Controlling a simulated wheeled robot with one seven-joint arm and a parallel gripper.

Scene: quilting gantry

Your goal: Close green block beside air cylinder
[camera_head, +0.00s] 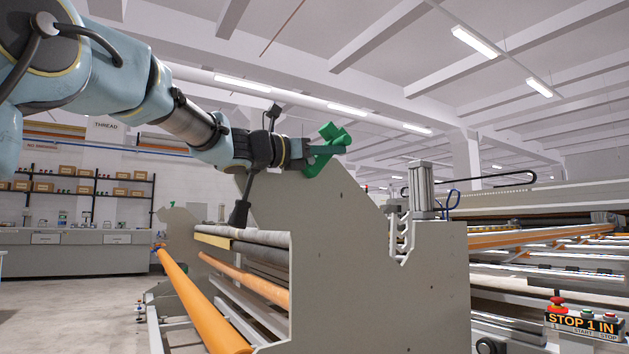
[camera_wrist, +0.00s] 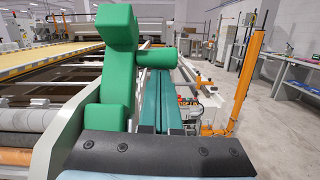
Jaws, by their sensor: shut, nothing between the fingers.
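The green block (camera_head: 328,150) is a chunky bent piece at the top of the grey end plate in the head view. It stands large at the left of the fingers in the wrist view (camera_wrist: 116,45), with a round stub reaching right across near the fingertips. My gripper (camera_head: 318,150) is shut, its two teal fingers side by side beside the block in the wrist view (camera_wrist: 160,75). I cannot tell whether they touch it. The air cylinder (camera_head: 423,190) stands upright on the plate's lower right part in the head view.
The grey end plate (camera_head: 350,240) rises under my arm. Fabric rollers (camera_head: 255,250) and an orange bar (camera_head: 200,305) lie at its left. A stop-start button panel (camera_head: 582,322) is at lower right. An orange post (camera_wrist: 245,80) stands right in the wrist view.

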